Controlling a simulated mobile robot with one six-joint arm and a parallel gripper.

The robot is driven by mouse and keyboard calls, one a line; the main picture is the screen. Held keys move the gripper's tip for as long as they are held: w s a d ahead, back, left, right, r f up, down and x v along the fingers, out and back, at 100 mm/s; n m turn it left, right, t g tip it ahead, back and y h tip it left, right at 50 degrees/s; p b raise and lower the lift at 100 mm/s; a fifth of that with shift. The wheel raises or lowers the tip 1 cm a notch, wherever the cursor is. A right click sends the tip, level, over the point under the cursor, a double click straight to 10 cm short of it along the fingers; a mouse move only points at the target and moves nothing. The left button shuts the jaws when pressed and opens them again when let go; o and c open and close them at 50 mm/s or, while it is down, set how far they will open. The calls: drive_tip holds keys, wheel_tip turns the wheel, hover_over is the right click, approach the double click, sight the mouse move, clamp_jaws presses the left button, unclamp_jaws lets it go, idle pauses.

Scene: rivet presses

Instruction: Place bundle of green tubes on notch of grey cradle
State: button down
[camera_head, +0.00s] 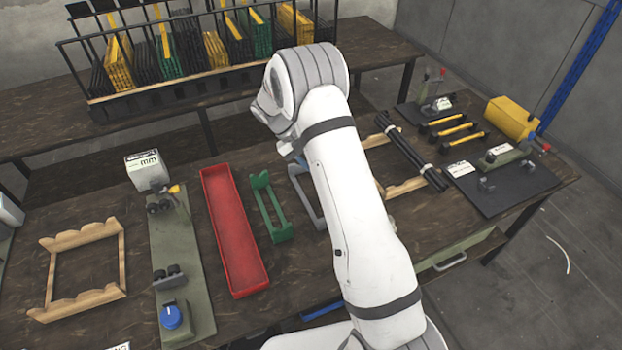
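A low grey piece that looks like the grey cradle (302,190) stands on the front table, just right of the green cradle (268,208). My white arm covers most of it, so its notches and anything on it are hidden. My arm reaches up and bends over the middle of the front table. My gripper is hidden behind the arm, and I cannot see whether it holds anything.
A red tray (235,230) lies left of the green cradle. A green-grey fixture plate (178,255) and an empty wooden cradle (88,262) stand further left. Black tubes (408,150) rest on a wooden cradle right of my arm. Yellow-and-black tools (452,132) lie beyond.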

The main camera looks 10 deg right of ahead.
drive_tip(key=shift+a+f+p, duration=0.1)
drive_tip(key=shift+f+p, duration=0.8)
drive_tip(key=shift+f, duration=3.6)
drive_tip(key=shift+s, duration=0.1)
drive_tip(key=shift+f, duration=0.15)
drive_tip(key=c, duration=0.8)
unclamp_jaws()
